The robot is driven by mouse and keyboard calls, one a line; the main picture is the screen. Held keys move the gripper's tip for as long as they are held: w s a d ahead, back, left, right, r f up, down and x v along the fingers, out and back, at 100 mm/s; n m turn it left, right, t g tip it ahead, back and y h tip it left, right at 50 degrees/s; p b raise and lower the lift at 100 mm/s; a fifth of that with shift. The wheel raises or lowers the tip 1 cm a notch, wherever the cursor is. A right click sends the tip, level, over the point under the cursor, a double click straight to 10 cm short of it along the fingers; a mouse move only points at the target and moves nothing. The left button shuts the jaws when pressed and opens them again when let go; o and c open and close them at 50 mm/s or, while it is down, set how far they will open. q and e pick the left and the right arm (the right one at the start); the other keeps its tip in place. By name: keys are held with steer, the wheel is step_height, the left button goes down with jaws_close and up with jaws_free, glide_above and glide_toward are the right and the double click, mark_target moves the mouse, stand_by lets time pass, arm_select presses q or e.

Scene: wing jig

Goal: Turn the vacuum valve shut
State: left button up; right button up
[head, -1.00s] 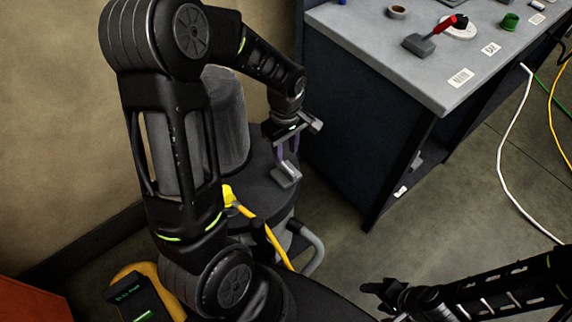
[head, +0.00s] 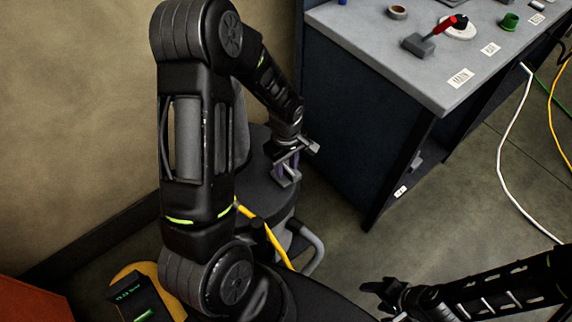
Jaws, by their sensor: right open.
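A small grey block-like piece (head: 286,179) stands over a round dark top (head: 259,187) near the middle of the head view; it may be the valve's handle, but I cannot be sure. My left gripper (head: 286,168) is right above this piece, with its fingers pointing down at it. The fingertips are small and partly hidden, so I cannot tell whether they grip it. My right gripper (head: 372,297) is open and empty at the bottom, over the floor, away from the piece.
A yellow hose (head: 273,243) and a grey curved tube (head: 314,250) run beside the round top. White and yellow cables lie on the floor at the far right.

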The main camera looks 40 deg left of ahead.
arm_select(q)
steer(key=shift+c, duration=0.3)
jaws_close()
steer(key=shift+m, duration=0.4)
steer(key=shift+f+m+b, duration=0.1)
steer(key=shift+m+b, duration=0.6)
steer(key=shift+m, duration=0.5)
steer(key=m+b, duration=0.1)
steer(key=m, duration=0.2)
steer(key=shift+m, duration=0.3)
steer(key=m+b, duration=0.1)
steer(key=m, duration=1)
